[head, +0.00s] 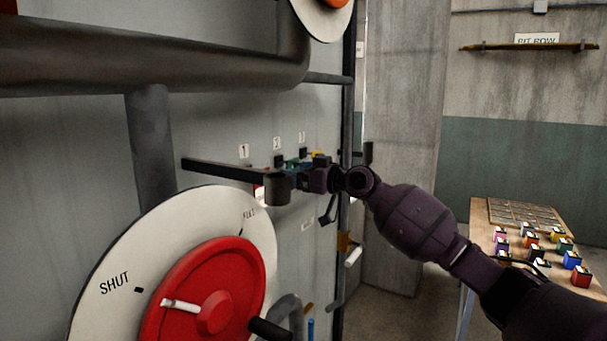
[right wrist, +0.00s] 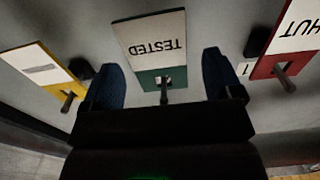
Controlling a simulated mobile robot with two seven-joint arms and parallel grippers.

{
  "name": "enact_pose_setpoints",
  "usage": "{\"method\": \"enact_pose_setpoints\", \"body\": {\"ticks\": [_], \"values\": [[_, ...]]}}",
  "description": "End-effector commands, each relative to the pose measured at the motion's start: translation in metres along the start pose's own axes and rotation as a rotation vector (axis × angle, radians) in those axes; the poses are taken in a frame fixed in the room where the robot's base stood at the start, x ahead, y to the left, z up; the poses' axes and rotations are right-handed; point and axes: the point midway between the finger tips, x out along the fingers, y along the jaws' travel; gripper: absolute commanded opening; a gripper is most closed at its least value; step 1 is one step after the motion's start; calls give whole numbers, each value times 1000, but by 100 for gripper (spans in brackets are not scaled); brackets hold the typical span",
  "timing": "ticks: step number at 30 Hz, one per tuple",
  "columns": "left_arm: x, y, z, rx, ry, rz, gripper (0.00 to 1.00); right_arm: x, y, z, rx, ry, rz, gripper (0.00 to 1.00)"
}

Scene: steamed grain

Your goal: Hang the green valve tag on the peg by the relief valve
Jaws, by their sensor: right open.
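The green tag (right wrist: 150,78), with a white face marked TESTED, hangs on a dark peg (right wrist: 165,90) on the grey panel. It appears upside down in the right wrist view. My right gripper (right wrist: 160,60) is open, with one blue finger on each side of the green tag, apart from it. In the head view my right gripper (head: 302,179) is at the row of tags, where the green tag (head: 291,164) is small and partly hidden. I cannot make out the relief valve's own peg. My left gripper is not in view.
A yellow tag (right wrist: 47,75) and a red tag (right wrist: 285,68) hang on either side. A dark bar (head: 222,170) juts out left of the gripper. A red handwheel (head: 214,285) with a white dial stands in front; a thick pipe (head: 150,62) runs above.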

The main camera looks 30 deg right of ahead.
Motion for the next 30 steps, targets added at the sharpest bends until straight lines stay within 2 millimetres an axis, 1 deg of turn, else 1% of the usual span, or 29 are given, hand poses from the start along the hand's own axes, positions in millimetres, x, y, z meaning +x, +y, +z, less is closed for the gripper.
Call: {"method": "enact_pose_setpoints", "body": {"ticks": [4, 5, 15, 16, 21, 26, 27, 29, 30], "values": [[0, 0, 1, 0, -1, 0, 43, 0, 0, 0, 0, 0, 0, 85], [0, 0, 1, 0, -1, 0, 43, 0, 0, 0, 0, 0, 0, 84], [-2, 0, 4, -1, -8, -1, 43, 0, 0, 0, 0, 0, 0, 32], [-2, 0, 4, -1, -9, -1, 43, 0, 0, 0, 0, 0, 0, 59], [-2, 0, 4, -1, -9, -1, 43, 0, 0, 0, 0, 0, 0, 84], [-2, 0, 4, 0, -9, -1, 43, 0, 0, 0, 0, 0, 0, 84], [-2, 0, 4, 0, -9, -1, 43, 0, 0, 0, 0, 0, 0, 83], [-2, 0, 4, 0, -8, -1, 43, 0, 0, 0, 0, 0, 0, 74], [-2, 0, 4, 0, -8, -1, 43, 0, 0, 0, 0, 0, 0, 68]]}}
